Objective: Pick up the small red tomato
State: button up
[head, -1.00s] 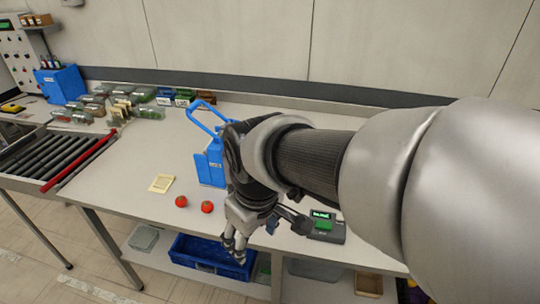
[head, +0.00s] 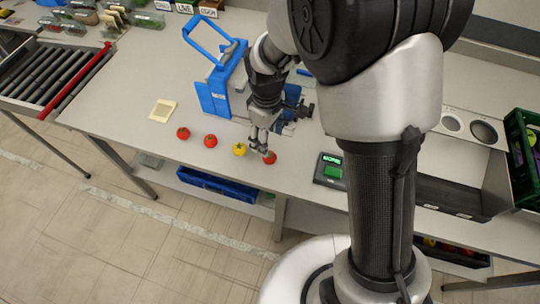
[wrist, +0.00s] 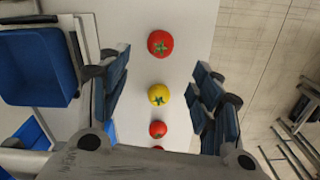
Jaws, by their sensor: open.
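A row of tomatoes lies along the table's front edge. In the head view, from left to right, they are a red one (head: 183,133), another red one (head: 210,140), a yellow one (head: 239,149) and a red one (head: 269,158) partly covered by my gripper. My gripper (head: 258,149) is open and empty above the row's right end. In the wrist view its parted fingers (wrist: 163,92) frame the row: a red tomato (wrist: 160,43), a yellow one (wrist: 159,95), a smaller-looking red one (wrist: 158,129) and one mostly hidden at the bottom.
A blue device with a handle (head: 214,92) stands just behind the row. A scale (head: 331,170) with a green display is to the right. A green crate (head: 523,150) is at the far right.

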send_over(270, 158)
jog(key=w, duration=0.1)
jog(key=f, duration=0.3)
jog(key=f+b, duration=0.1)
jog(key=shift+w+a+f, duration=0.15)
jog(key=shift+w+a, duration=0.05)
jog(key=shift+a, duration=0.05)
jog(key=f+b, duration=0.1)
jog(key=f, duration=0.1)
jog(key=f+b, duration=0.1)
jog(key=f, duration=0.2)
jog(key=shift+s+d+f, duration=0.1)
jog(key=shift+s+d, duration=0.05)
jog(key=shift+d, duration=0.05)
jog(key=shift+c, duration=0.6)
jog(key=c, duration=1)
jog(key=shift+r, duration=0.2)
